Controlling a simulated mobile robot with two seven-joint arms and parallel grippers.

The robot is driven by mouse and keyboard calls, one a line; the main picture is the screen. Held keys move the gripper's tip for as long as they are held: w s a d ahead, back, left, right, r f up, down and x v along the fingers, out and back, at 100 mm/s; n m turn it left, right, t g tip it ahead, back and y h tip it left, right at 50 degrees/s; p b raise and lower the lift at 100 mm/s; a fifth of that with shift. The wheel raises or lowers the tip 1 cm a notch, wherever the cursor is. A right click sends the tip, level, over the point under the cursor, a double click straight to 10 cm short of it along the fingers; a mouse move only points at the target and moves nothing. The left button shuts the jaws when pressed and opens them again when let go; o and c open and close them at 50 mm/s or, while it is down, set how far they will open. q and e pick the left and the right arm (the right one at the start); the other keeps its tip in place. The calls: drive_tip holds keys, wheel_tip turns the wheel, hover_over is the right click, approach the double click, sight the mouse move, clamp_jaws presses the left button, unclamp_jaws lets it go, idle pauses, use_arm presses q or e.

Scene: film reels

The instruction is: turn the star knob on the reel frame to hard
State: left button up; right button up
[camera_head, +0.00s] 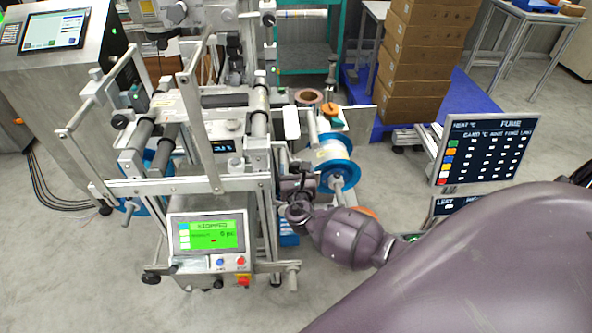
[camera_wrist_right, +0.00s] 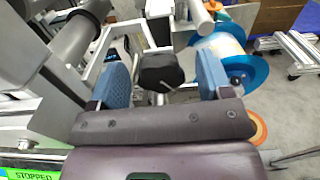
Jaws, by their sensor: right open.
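The reel frame (camera_head: 219,130) is a metal machine with rails and rollers in the middle of the head view. In the right wrist view, a black star knob (camera_wrist_right: 160,73) on a thin metal shaft shows between the two blue finger pads of my right gripper (camera_wrist_right: 162,82). The fingers are open, one on each side, with a gap beside the knob; its depth relative to the fingertips is hard to tell. In the head view my right gripper (camera_head: 296,186) is at the frame's right side and hides the knob. My left gripper is not in view.
A blue film reel (camera_head: 334,167) sits just right of my right gripper. A green display panel (camera_head: 211,234) is on the frame's front. A fume sign board (camera_head: 486,150) stands at right. Stacked cardboard boxes (camera_head: 424,60) are behind. Grey floor is open at front left.

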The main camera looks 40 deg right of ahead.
drive_tip(key=c, duration=0.9)
drive_tip(key=shift+f, duration=0.1)
